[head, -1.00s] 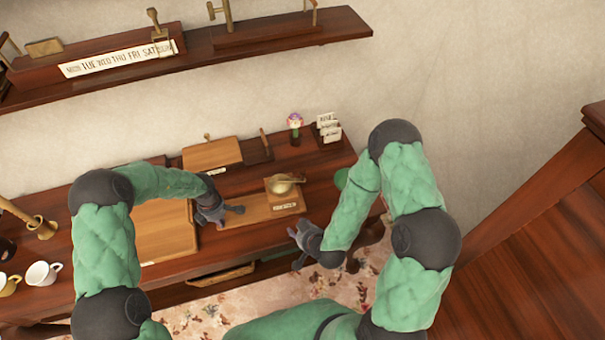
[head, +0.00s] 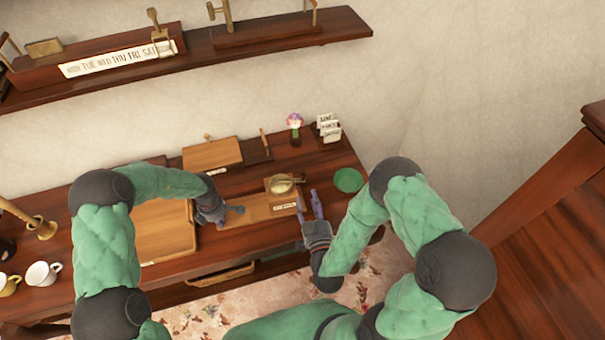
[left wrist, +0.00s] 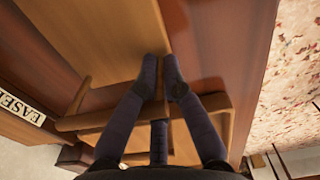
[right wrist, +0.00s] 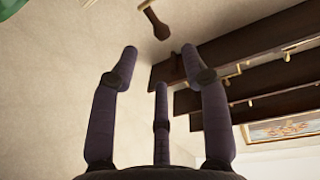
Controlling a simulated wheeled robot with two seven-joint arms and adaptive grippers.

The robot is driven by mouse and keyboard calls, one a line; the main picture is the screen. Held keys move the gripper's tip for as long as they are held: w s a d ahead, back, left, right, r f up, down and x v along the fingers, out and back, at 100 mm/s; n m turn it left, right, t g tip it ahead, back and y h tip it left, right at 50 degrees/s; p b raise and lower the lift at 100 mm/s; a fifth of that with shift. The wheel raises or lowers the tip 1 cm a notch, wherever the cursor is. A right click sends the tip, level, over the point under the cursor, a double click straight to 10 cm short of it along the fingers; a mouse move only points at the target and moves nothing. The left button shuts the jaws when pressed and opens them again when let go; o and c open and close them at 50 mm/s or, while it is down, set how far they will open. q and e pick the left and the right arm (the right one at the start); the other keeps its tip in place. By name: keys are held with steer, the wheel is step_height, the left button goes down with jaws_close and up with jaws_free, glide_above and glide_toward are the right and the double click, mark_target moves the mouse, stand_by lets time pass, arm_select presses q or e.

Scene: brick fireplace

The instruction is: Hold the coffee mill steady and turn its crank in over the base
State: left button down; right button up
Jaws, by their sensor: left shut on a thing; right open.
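The coffee mill has a brass top (head: 283,186) and a long, flat wooden base (head: 262,206) with a small white label; it sits on the desk in the head view. My left gripper (head: 238,210) is shut on a thin wooden edge at the base's left end, and in the left wrist view its fingertips (left wrist: 162,75) meet on wood. My right gripper (head: 307,195) is open and empty beside the mill's right end. In the right wrist view a brown knob on a thin brass arm (right wrist: 155,22), probably the crank, shows beyond the open fingertips (right wrist: 160,60).
A wooden tray (head: 165,230) lies left of the mill. A tilted board (head: 212,155) and a small flower (head: 295,122) stand behind it. A green disc (head: 348,180) lies to the right. Cups (head: 42,273) are at far left. A shelf (head: 290,38) runs above.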

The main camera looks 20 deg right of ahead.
mark_target(303, 177)
steer(key=w, duration=0.7)
steer(key=w+d, duration=0.1)
steer(key=w, duration=0.2)
steer(key=shift+w+d, duration=0.1)
steer(key=shift+w, duration=0.3)
jaws_close()
steer(key=shift+s+f, duration=0.1)
